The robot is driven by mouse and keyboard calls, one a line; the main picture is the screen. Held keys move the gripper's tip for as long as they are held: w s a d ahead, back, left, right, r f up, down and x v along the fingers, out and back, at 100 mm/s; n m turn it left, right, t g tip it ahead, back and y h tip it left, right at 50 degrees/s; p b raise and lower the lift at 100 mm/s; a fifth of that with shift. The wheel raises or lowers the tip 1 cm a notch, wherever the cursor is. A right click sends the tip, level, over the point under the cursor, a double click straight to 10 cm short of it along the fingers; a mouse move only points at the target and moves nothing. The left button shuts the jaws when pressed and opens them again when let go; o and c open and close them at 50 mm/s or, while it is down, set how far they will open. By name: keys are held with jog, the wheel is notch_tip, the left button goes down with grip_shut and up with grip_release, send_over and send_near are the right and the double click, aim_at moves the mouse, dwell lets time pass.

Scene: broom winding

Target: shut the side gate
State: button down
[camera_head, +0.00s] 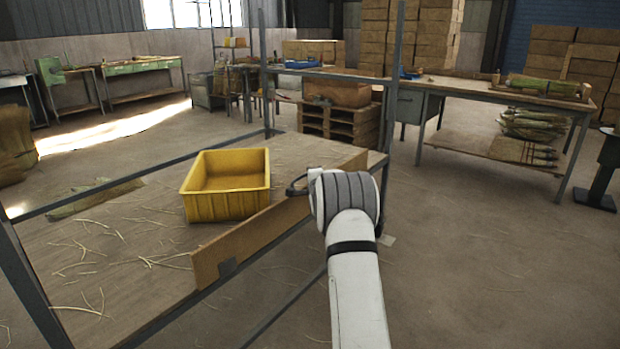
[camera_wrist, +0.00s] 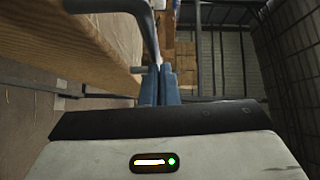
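In the wrist view the board (camera_wrist: 60,35) runs along the left. A grey bent handle (camera_wrist: 150,40) stands off its face; a dark curved piece of it shows in the head view (camera_head: 297,187). My gripper (camera_wrist: 163,70) has its two blue-grey fingers side by side with almost no gap, tips close beside the handle's far end. I cannot tell whether they touch it. In the head view my wrist hides the fingers.
A yellow crate (camera_head: 228,208) stands on the table (camera_head: 120,225) with loose straw around it. Metal frame posts (camera_head: 393,80) rise at the table's corners. A workbench (camera_head: 470,88) stands behind to the right. The floor (camera_head: 470,260) right of my arm is clear.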

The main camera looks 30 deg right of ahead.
jog(key=shift+a+r, duration=0.1)
jog(key=s+d+r+p+v, duration=0.1)
jog(key=d+v, duration=0.2)
jog(key=v, duration=1)
jog(key=s+a+r+n+g+y+p, duration=0.1)
jog(key=s+a+r+n+g+p, duration=0.25)
jog(key=s+a+r+p, duration=0.35)
jog(key=s+a+r+n+g+y+p, duration=0.2)
jog(key=s+a+r+n+p, duration=0.35)
jog(key=a+r, duration=0.35)
jog(key=s+a+r+n+g+p, duration=0.2)
jog(key=s+a+r+n+p, duration=0.1)
jog(key=s, duration=0.6)
jog(key=s+a+r+n+g+y+p, duration=0.1)
jog(key=s+a+n+p, duration=0.4)
jog(key=s, duration=0.5)
jog(key=s+a+r+n+g+y+p, duration=0.1)
jog(key=s+a+r+n+g+p, duration=0.3)
jog(key=s, duration=0.6)
jog(key=shift+a+r+g+p, duration=0.35)
jog(key=shift+a+g, duration=0.15)
jog(key=shift+g, duration=0.15)
jog(key=shift+s, duration=0.15)
